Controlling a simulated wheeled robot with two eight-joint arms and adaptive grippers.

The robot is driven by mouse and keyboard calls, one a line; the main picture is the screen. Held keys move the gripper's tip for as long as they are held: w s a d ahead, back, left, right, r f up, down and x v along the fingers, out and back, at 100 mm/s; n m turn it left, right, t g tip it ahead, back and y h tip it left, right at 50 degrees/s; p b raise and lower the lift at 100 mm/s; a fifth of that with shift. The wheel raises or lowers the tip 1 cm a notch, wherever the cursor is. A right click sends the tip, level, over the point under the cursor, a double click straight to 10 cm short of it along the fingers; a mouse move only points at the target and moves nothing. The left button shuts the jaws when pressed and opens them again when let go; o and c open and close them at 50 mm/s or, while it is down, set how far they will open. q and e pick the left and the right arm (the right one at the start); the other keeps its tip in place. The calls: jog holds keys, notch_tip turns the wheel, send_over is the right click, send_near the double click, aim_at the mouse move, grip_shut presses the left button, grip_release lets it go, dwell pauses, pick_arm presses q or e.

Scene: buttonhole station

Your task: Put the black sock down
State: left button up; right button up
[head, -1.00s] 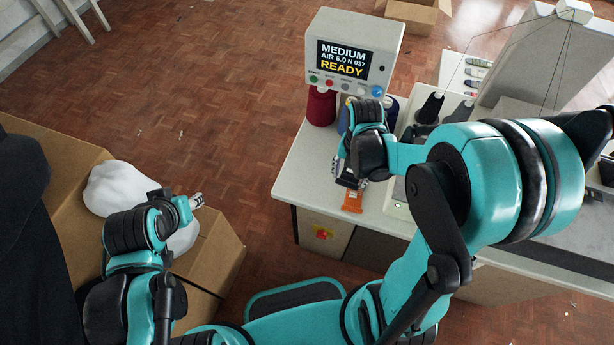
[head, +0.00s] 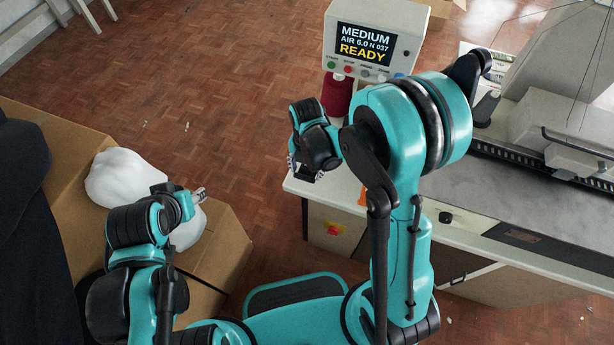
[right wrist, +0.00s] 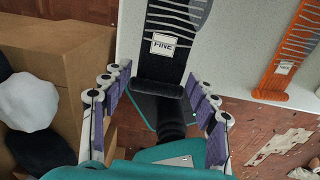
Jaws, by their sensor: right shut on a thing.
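My right gripper (head: 304,172) is over the left front edge of the white table (head: 345,180).
A similar orange strip (right wrist: 290,55) lies on the table, also partly visible in the head view (head: 362,197).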

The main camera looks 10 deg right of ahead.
aim_at(307, 174)
notch_tip(307, 174, down, 4)
jog(key=shift+f+b, duration=0.1)
jog(key=shift+b, duration=0.8)
jog(key=shift+r, duration=0.2)
jog(key=shift+f, duration=0.1)
jog(key=shift+f, duration=0.15)
jog(key=o, duration=0.9)
jog(key=shift+o, duration=0.2)
